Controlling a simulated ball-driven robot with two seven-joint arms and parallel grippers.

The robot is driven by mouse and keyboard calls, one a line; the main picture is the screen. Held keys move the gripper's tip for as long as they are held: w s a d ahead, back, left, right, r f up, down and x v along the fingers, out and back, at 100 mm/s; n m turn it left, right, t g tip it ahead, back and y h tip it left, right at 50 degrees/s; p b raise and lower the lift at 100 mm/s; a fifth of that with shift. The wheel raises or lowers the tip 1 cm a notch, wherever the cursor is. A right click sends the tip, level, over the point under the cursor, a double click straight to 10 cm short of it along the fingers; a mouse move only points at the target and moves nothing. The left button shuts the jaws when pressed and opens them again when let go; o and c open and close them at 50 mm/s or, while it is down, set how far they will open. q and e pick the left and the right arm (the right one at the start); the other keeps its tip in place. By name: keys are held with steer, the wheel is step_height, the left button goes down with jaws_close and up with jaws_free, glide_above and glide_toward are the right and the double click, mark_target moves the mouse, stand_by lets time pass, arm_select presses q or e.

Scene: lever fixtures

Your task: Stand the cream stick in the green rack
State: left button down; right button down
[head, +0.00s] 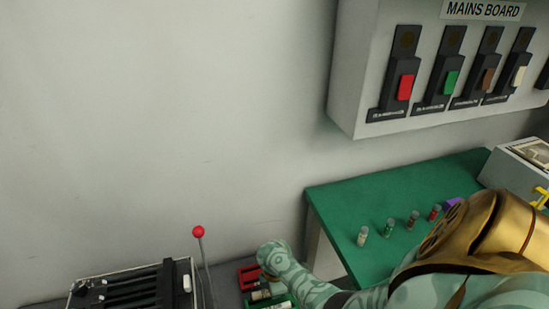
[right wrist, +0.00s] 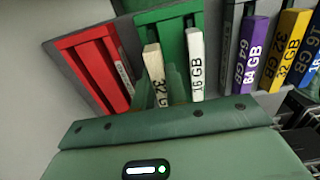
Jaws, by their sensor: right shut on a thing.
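In the right wrist view, my right gripper (right wrist: 163,98) is shut on a cream stick (right wrist: 153,68) marked with 32 GB. The held stick overlaps the green rack (right wrist: 176,22); I cannot tell whether its lower end is in a slot. A part of the green rack (head: 284,301) shows at the bottom edge. My left gripper is not in view.
A red rack (right wrist: 92,72) is close on the left of the green one. Purple (right wrist: 252,52) and yellow (right wrist: 291,45) sticks stand to the right. In the head view, a red-knobbed lever (head: 198,232) rises left of the gripper, and a green table (head: 340,205) holds several small cylinders.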

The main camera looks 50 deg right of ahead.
steer(key=shift+f+b, duration=0.6)
steer(key=shift+f, duration=0.4)
steer(key=c, duration=1.3)
jaws_free()
steer(key=shift+c, duration=0.2)
step_height(320, 180, up, 16)
steer(key=p, duration=1)
steer(key=shift+r, duration=0.15)
steer(key=shift+a, duration=0.1)
